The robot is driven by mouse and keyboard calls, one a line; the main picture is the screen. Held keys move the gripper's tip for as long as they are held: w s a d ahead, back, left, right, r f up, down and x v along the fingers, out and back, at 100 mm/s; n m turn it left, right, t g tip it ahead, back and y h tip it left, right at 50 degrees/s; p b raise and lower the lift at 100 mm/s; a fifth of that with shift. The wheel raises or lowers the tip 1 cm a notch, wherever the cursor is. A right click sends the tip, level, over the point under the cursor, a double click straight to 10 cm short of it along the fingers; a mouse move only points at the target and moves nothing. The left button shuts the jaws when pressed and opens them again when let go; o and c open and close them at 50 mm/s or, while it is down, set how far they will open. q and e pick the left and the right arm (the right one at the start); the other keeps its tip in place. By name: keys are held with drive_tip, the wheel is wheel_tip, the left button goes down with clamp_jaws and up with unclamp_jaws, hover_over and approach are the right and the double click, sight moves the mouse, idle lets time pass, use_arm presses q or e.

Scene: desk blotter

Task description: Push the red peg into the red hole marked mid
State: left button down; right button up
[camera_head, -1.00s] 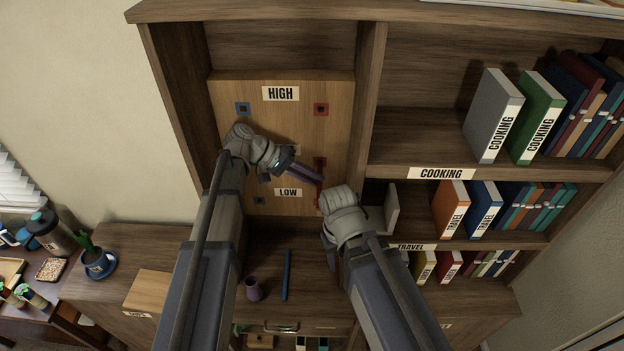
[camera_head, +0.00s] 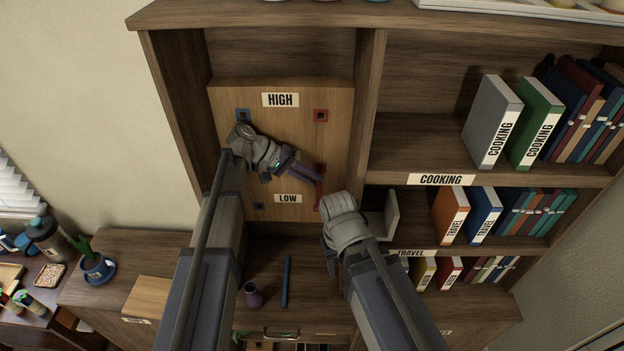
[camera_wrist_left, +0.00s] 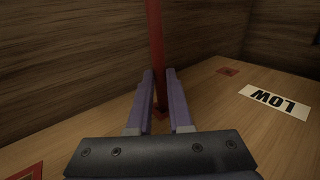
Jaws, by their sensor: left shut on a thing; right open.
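The upright wooden board (camera_head: 240,96) has HIGH and LOW labels, with blue-framed holes at left and red-framed holes at right. My left gripper (camera_head: 318,178) is shut on the red peg (camera_head: 318,203), at the board's right side between the high and low red holes. In the left wrist view the red peg (camera_wrist_left: 155,45) runs between the fingers. Its end meets the middle red-framed hole (camera_wrist_left: 160,114); I cannot tell how deep it sits. The mid label is hidden behind my left gripper. My right gripper (camera_head: 327,246) is below, apart from the board; its fingers are mostly hidden.
A wooden divider (camera_head: 368,110) stands close to the board's right. A blue stick (camera_head: 286,282) and a purple cup (camera_head: 253,294) are on the surface below. Shelves at right hold books and a pale bookend (camera_head: 391,213).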

use_arm(q)
drive_tip(key=shift+w, duration=0.65)
drive_tip(key=c, duration=0.8)
unclamp_jaws()
drive_tip(key=shift+o, duration=0.2)
wheel_tip(320, 180, up, 10)
drive_tip(key=p, duration=1)
